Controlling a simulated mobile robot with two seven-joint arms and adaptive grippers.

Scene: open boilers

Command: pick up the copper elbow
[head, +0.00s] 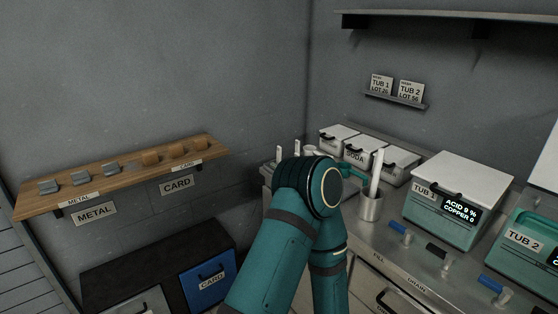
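I cannot make out a copper elbow in the head view. A teal arm of mine fills the lower middle of the view and hides part of the counter and whatever stands behind it. Neither gripper's fingers can be seen. Tub 1 (438,213) is a teal tub with a white lid, and its display reads "ACID 9 %" and "COPPER 0". Tub 2 (523,252) stands at the right edge, partly cut off.
A wooden shelf (128,181) holds grey pieces above METAL and brown pieces above CARD. A blue CARD bin (208,284) is below. On the counter (395,266) are white-lidded boxes (358,149), a metal cup (370,206) holding a white tool, and blue-handled valves (400,228).

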